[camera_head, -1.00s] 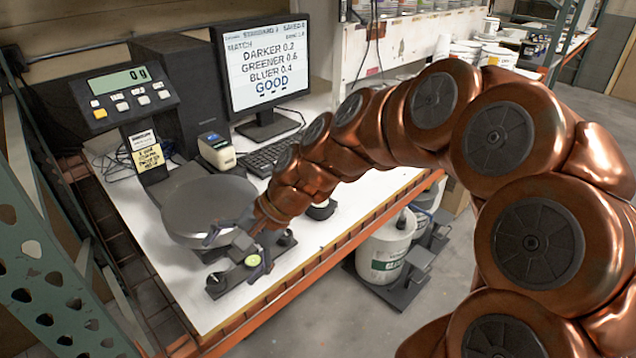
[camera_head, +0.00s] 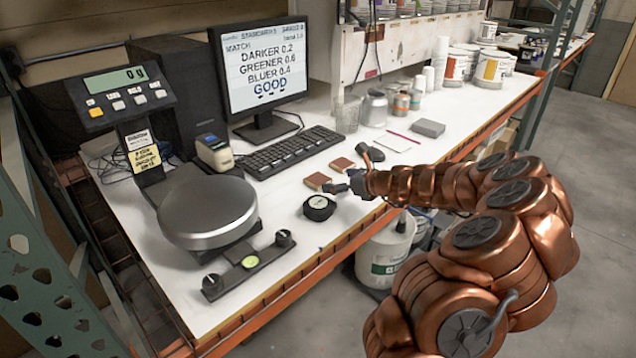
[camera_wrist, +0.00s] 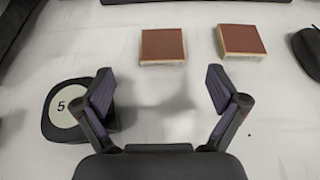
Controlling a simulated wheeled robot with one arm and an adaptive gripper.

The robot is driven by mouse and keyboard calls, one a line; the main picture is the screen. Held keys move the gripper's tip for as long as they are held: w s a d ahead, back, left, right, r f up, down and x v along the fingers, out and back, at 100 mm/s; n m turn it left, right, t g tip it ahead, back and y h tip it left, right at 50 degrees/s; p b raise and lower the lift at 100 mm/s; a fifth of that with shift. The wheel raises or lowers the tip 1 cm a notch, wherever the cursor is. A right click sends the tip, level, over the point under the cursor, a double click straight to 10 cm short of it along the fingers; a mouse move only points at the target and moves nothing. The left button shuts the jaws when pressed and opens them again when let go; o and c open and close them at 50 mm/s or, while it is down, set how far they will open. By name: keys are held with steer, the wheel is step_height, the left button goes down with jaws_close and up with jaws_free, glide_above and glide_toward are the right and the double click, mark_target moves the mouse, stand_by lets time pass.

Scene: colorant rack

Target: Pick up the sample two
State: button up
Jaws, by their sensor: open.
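Two small square red-brown sample blocks with pale edges lie on the white table. In the head view one (camera_head: 318,181) is nearer the round dial and the other (camera_head: 342,163) is a little farther back and right. In the wrist view they show as a left block (camera_wrist: 162,46) and a right, slightly turned block (camera_wrist: 240,39). No label on either is readable, so I cannot tell which is sample two. My gripper (camera_head: 352,170) is open and empty above the table beside the blocks. In the wrist view its fingers (camera_wrist: 161,84) are spread, with both blocks beyond the tips.
A round black dial (camera_head: 319,207) marked 5 sits close to my left finger in the wrist view (camera_wrist: 66,111). A scale (camera_head: 208,208), keyboard (camera_head: 293,150) and monitor (camera_head: 262,70) stand left and behind. Cans (camera_head: 375,108) and a grey block (camera_head: 428,128) are farther right.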

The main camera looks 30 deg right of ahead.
mark_target(318, 179)
steer(key=shift+p+x, duration=0.85)
steer(key=shift+x, duration=3)
steer(key=shift+d+f, duration=0.15)
steer(key=shift+f, duration=0.05)
steer(key=c, duration=1.1)
steer(key=shift+c, duration=0.2)
